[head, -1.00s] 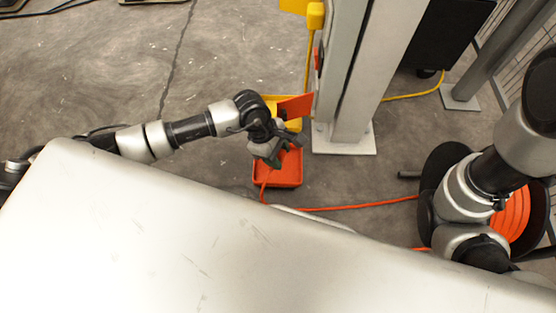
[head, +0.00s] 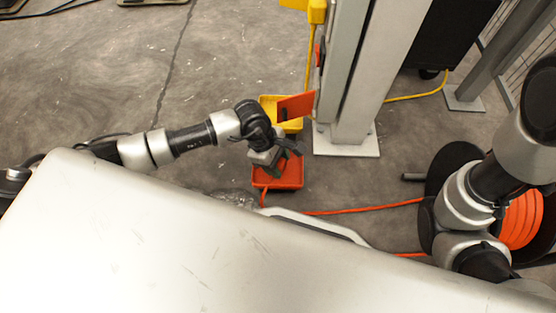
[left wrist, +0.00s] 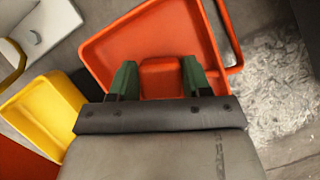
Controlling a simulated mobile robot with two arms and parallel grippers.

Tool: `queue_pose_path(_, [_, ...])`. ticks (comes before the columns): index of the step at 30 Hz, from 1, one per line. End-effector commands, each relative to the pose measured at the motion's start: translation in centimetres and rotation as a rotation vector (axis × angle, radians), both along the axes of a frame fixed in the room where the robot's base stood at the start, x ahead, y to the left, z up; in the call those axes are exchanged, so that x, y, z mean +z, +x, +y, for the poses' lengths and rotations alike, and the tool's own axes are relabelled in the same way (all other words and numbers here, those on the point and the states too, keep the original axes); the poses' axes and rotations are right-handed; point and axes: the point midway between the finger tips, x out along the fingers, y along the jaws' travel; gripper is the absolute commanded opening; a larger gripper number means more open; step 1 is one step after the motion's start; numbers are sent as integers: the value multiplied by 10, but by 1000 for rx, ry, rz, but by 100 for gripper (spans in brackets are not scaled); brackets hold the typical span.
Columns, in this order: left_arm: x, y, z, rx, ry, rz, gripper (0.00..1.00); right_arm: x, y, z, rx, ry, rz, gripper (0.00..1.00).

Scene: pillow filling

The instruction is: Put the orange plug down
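The orange plug (left wrist: 161,74) is a blocky orange-red piece between the two green fingertips of my left gripper (left wrist: 158,80) in the left wrist view. The fingers look closed on its sides. It is over the orange tray (left wrist: 97,45), and I cannot tell whether it touches the tray's bottom. In the head view my left gripper (head: 275,166) points down over the same tray (head: 290,180), and the plug is hidden there. My right arm shows at the right of the head view, but its gripper is not visible.
A yellow tray (head: 292,125) lies behind the orange one, beside a grey post (head: 347,145). An orange cable (head: 365,208) runs right to a reel (head: 521,218). Crumpled clear material (left wrist: 270,90) lies right of the tray in the wrist view.

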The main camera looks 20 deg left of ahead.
Motion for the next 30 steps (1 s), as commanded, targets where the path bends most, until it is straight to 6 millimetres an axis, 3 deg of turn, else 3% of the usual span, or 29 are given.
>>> queue_pose_path(1, [0,0,0,0,0,0,56,0,0,0,0,0,0,0])
queue_pose_path(4, [0,0,0,0,0,0,70,0,0,0,0,0,0,0])
queue_pose_path(14, [6,0,0,0,-1,-1,70,5,0,0,-1,0,0,0])
queue_pose_path(17, [19,0,-1,-1,-2,-1,70,14,0,0,-1,0,0,0])
queue_pose_path(30, [105,4,36,-1,1,0,70,73,0,0,-1,0,0,0])
